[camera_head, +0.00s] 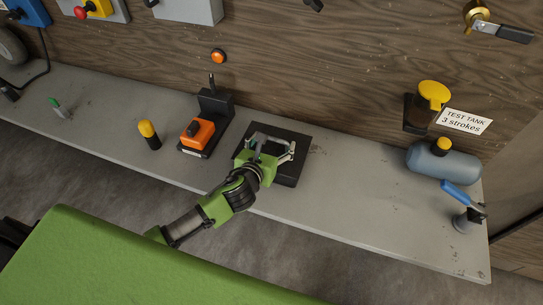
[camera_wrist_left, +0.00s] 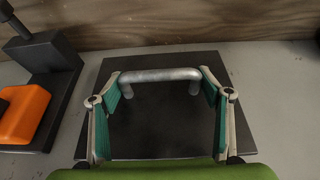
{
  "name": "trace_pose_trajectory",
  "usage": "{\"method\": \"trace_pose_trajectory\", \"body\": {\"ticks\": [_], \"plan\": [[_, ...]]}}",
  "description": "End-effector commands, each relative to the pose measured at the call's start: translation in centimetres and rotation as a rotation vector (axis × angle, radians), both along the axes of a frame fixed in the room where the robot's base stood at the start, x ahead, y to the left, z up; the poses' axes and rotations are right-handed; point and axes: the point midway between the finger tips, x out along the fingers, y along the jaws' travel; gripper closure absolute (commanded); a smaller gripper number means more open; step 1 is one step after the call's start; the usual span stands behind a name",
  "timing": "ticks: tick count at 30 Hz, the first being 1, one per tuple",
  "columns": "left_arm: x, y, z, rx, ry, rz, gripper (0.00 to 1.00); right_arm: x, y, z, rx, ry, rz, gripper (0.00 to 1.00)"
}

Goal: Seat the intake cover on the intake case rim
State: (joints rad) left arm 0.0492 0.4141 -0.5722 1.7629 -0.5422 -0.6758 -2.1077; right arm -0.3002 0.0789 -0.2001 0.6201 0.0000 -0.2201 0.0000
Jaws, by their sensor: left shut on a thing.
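The intake cover (camera_head: 291,172) shows as a dark square plate on the bench. In the left wrist view the plate (camera_wrist_left: 160,125) carries a grey bar handle (camera_wrist_left: 160,75). My left gripper (camera_head: 271,147) is over the plate. Its two green-padded fingers stand at the two ends of the handle, and it is shut on this handle. I cannot make out a separate intake case or its rim; whether one lies under the plate is hidden. My right gripper is not in view.
An orange block on a black stand (camera_head: 197,133) is just left of the plate. A yellow-capped black cylinder (camera_head: 149,135) stands further left. A blue-grey tank (camera_head: 443,162) and a blue-handled tool (camera_head: 463,200) are at the right. The bench between plate and tank is clear.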

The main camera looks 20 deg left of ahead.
Motion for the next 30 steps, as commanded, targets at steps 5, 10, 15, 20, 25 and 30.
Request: {"method": "trace_pose_trajectory", "body": {"ticks": [5,10,15,20,25,30], "plan": [[-0.07,-0.05,-0.13,-0.003,0.003,0.000,0.62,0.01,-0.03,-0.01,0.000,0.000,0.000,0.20],[-0.10,-0.06,-0.18,-0.004,0.004,0.001,0.62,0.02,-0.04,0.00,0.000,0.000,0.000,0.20],[-0.13,-0.08,-0.12,-0.005,0.005,0.001,0.62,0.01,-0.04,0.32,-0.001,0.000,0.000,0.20],[-0.16,-0.09,-0.18,-0.004,0.006,0.001,0.62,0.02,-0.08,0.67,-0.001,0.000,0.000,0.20],[-0.18,-0.08,-0.33,-0.005,0.007,0.001,0.62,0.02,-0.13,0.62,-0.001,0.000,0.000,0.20],[-0.18,-0.06,-0.32,-0.005,0.007,0.001,0.10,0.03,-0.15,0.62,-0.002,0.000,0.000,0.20]]}}
